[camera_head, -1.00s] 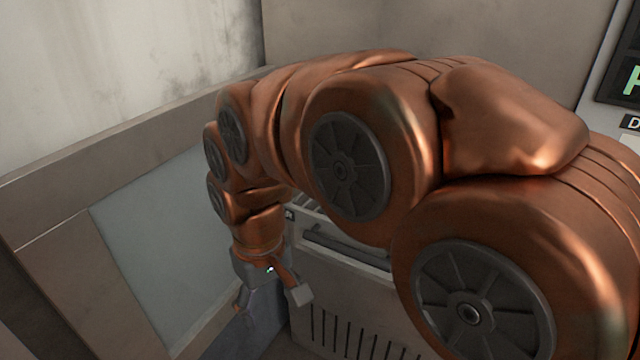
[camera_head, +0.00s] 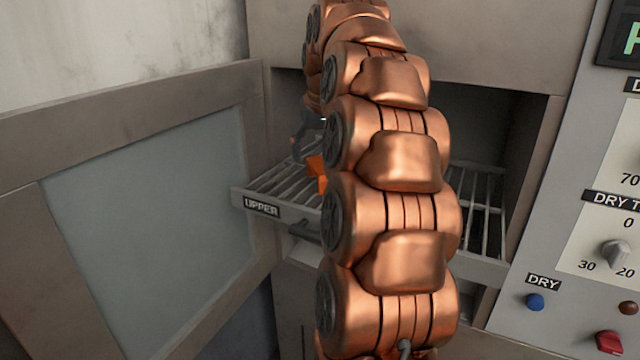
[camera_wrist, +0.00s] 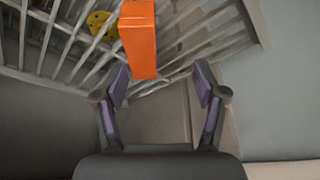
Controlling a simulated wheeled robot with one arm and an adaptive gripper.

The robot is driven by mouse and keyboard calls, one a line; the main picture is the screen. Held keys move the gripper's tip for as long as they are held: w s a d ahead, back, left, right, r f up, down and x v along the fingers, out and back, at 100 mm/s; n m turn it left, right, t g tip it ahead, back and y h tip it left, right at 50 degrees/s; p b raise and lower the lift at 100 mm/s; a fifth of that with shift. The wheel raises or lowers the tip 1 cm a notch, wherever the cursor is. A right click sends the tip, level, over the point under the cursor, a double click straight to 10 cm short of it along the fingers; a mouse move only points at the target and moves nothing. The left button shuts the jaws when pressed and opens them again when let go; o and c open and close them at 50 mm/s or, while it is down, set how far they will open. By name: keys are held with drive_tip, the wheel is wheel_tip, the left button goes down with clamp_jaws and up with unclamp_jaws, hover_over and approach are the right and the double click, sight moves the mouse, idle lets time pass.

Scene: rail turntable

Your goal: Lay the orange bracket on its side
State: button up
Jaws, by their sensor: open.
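The orange bracket (camera_wrist: 138,42) stands on the upper wire rack, seen from above in the wrist view as a long orange block. In the head view only a small part of the orange bracket (camera_head: 316,170) shows past my arm. My gripper (camera_wrist: 159,84) is open and empty. Its two fingers lie just below the bracket's near end in the wrist view, with the bracket a little left of centre and not clearly between them. In the head view my gripper (camera_head: 303,142) is partly visible beside the bracket; my arm hides the rest.
The wire rack labelled UPPER (camera_head: 262,207) is in a cabinet whose door (camera_head: 150,215) stands open at left. A yellow perforated piece (camera_wrist: 102,24) lies beyond the bracket. A control panel (camera_head: 600,250) with knobs and buttons is at right.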

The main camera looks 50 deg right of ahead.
sight(320, 166)
drive_tip(key=shift+s+d, duration=0.1)
drive_tip(key=shift+d, duration=1.3)
drive_tip(key=shift+p+x, duration=0.8)
drive_tip(key=shift+x, duration=3)
drive_tip(key=shift+c, duration=0.4)
clamp_jaws()
